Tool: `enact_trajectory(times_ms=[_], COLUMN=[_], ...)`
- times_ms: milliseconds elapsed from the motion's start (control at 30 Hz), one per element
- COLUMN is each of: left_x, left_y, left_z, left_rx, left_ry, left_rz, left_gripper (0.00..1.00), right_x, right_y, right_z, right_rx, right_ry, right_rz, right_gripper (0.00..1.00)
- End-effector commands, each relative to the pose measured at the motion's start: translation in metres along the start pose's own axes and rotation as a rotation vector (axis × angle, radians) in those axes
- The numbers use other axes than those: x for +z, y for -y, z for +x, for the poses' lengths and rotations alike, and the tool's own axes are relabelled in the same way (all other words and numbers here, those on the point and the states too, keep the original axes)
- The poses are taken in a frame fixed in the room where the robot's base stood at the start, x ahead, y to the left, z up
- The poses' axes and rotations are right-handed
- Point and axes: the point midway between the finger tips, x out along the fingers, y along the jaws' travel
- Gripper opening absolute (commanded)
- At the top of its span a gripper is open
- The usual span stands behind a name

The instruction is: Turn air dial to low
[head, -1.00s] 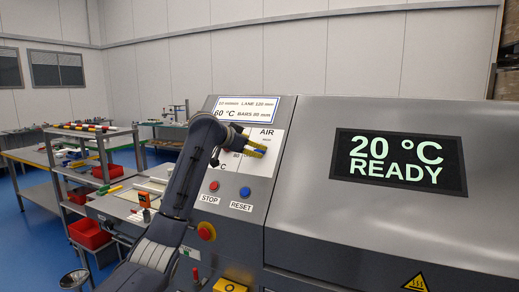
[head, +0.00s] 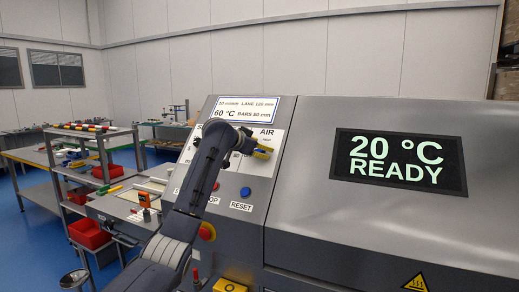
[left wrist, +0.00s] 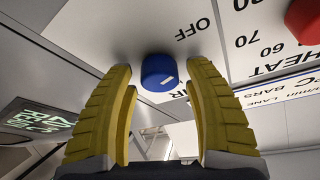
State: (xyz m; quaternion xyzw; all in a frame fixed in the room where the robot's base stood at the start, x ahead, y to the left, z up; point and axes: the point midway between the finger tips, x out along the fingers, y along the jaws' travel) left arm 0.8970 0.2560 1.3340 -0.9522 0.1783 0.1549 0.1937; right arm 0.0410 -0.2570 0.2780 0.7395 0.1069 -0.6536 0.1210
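The air dial (left wrist: 160,72) is a blue round knob with a short white mark, on the white control panel. The word OFF and part of another label are printed beside it in the left wrist view. My left gripper (left wrist: 160,66) is open, with one yellow finger on each side of the dial and gaps showing between them. In the head view my left gripper (head: 262,152) is in front of the panel below the AIR label, and the dial is hidden behind it. I cannot read a low marking. My right gripper is not in view.
A red heat dial (left wrist: 304,20) sits beside the air dial on the panel. Below are a blue RESET button (head: 245,192) and a STOP button (head: 215,186), partly covered by my arm. A screen (head: 399,162) reads 20 °C READY. A shelf cart (head: 85,132) stands at left.

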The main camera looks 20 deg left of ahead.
Motion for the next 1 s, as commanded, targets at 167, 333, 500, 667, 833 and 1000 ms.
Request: enact_trajectory(times_ms=[167, 333, 500, 667, 833, 1000], left_x=[-0.0001, 0.0, -0.0001, -0.0001, -0.0008, -0.0018], left_y=[0.0001, 0.0001, 0.0002, 0.0011, 0.0008, 0.0009], left_z=[-0.0002, -0.0002, -0.0003, -0.0006, -0.0008, -0.0012], left_rx=[0.0, 0.0, 0.001, 0.011, 0.022, 0.041], left_ry=[0.0, 0.0, 0.0, 0.0, -0.002, -0.003], left_rz=[0.0, 0.0, 0.003, 0.032, 0.058, 0.105], left_gripper=[0.3, 0.1, 0.04, 0.04, 0.03, 0.03], right_x=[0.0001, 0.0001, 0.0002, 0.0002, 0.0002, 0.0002], right_y=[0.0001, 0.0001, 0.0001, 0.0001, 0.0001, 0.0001], right_z=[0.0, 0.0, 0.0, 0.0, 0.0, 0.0], right_rx=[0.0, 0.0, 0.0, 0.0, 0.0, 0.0], right_ry=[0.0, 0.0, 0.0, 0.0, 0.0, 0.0], right_rz=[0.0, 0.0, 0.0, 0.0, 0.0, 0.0], right_gripper=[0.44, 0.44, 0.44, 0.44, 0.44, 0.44])
